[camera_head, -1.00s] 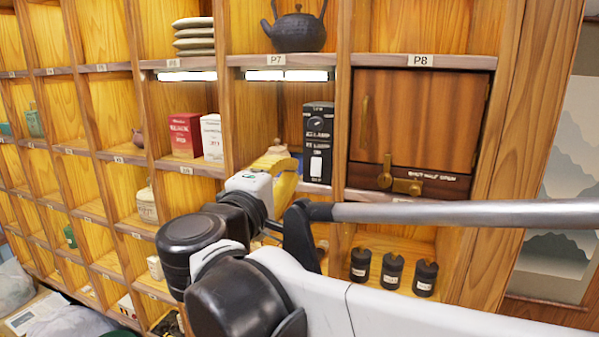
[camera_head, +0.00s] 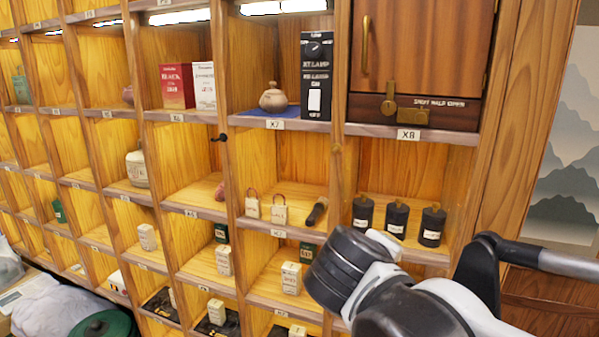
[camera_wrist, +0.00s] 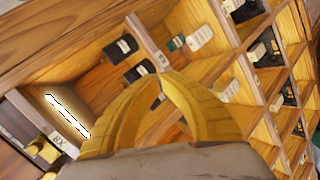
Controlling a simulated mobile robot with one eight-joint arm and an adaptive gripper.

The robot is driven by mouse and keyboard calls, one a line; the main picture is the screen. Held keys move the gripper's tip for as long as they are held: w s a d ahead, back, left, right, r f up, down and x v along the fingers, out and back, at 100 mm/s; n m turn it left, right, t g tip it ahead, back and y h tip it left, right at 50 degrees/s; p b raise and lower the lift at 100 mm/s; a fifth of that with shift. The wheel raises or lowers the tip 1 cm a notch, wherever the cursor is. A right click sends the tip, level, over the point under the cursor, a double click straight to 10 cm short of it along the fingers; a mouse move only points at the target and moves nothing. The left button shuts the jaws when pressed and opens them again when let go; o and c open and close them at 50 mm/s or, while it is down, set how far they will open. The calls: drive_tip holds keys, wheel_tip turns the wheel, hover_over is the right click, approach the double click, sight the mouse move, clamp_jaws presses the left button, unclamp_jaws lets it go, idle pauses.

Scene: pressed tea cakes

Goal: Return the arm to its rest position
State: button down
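My arm (camera_head: 385,285) is folded low at the right of the head view, in front of the shelf. My gripper is not seen in the head view. In the wrist view my gripper (camera_wrist: 162,76) has two yellow fingers whose tips come together, with nothing visible between them. Beyond the fingers is the shelf bay holding black jars (camera_wrist: 122,47), and the fingers hide part of it. I cannot tell how far the fingertips are from the shelf.
The wooden shelf wall (camera_head: 340,160) fills most of the view. Three black jars (camera_head: 396,219) stand close above my arm. A lidded pot (camera_head: 272,98), a black box (camera_head: 316,75) and a closed wooden door (camera_head: 422,45) are higher. A green round thing (camera_head: 105,328) is at lower left.

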drive_tip(key=s+d+f+m+g+y+b, duration=0.1)
drive_tip(key=s+f+b, duration=0.3)
drive_tip(key=f, duration=0.7)
drive_tip(key=s+d+f+m+g+y+b, duration=0.1)
drive_tip(key=s+f+m+y+b, duration=0.1)
drive_tip(key=s+f+m+b, duration=0.2)
drive_tip(key=s+d+f+m+g+y+b, duration=0.1)
drive_tip(key=f+b, duration=0.7)
drive_tip(key=f, duration=0.9)
drive_tip(key=s+m+y, duration=0.1)
drive_tip(key=s+m, duration=0.1)
drive_tip(key=s, duration=0.1)
drive_tip(key=shift+s+d+f+y+b, duration=0.3)
drive_tip(key=shift+s+d+f+b, duration=0.05)
drive_tip(key=shift+b, duration=0.05)
